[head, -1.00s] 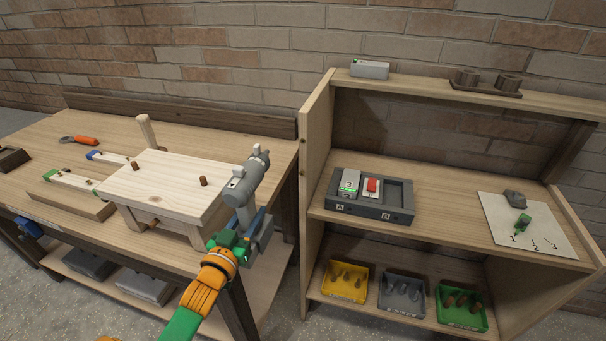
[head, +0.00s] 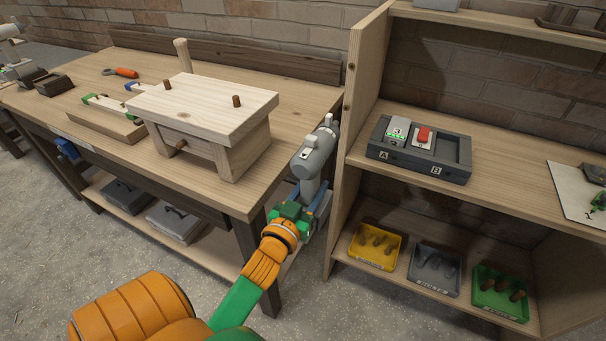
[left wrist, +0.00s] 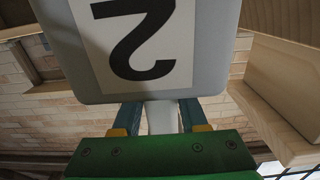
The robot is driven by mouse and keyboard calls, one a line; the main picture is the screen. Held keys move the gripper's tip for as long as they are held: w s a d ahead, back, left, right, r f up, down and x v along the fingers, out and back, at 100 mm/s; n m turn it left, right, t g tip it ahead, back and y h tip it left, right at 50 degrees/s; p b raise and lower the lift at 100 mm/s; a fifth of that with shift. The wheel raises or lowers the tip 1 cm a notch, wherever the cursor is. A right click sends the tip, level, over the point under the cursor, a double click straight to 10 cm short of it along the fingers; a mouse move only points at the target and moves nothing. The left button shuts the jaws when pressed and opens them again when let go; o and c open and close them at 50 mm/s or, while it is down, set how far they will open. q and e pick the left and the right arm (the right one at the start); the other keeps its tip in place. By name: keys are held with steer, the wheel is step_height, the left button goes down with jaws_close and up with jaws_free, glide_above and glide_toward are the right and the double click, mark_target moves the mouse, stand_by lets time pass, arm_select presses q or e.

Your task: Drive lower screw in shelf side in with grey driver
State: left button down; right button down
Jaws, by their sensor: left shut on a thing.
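The grey driver (head: 316,152) is held upright by its handle in my left gripper (head: 296,212), in front of the bench's right end. Its base, with a number 2 label (left wrist: 135,45), fills the top of the left wrist view. The gripper is shut around the handle (left wrist: 160,117). The shelf side (head: 359,130) is the wooden panel just right of the driver; a small gap shows between them in the head view. A small dark spot (head: 347,99) shows on the panel's front edge; I cannot tell if it is a screw. The lower screw is not clearly visible. My right gripper is out of view.
The workbench (head: 75,100) on the left carries a wooden stool-like piece (head: 205,105) and an orange-handled tool (head: 125,72). The shelf holds a grey charger tray (head: 420,165), with yellow (head: 375,247), grey (head: 436,270) and green (head: 500,293) bins below. Floor in front is clear.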

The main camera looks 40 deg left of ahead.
arm_select(q)
steer(key=shift+r+p, duration=0.2)
steer(key=shift+p, duration=0.15)
steer(key=x, duration=0.5)
steer(key=shift+w+a+b, duration=0.1)
steer(key=shift+w+b, duration=0.15)
steer(key=shift+b, duration=0.05)
stand_by(0.5)
steer(key=shift+w, duration=0.15)
stand_by(0.5)
steer(key=shift+w+a, duration=0.1)
steer(key=shift+w, duration=0.3)
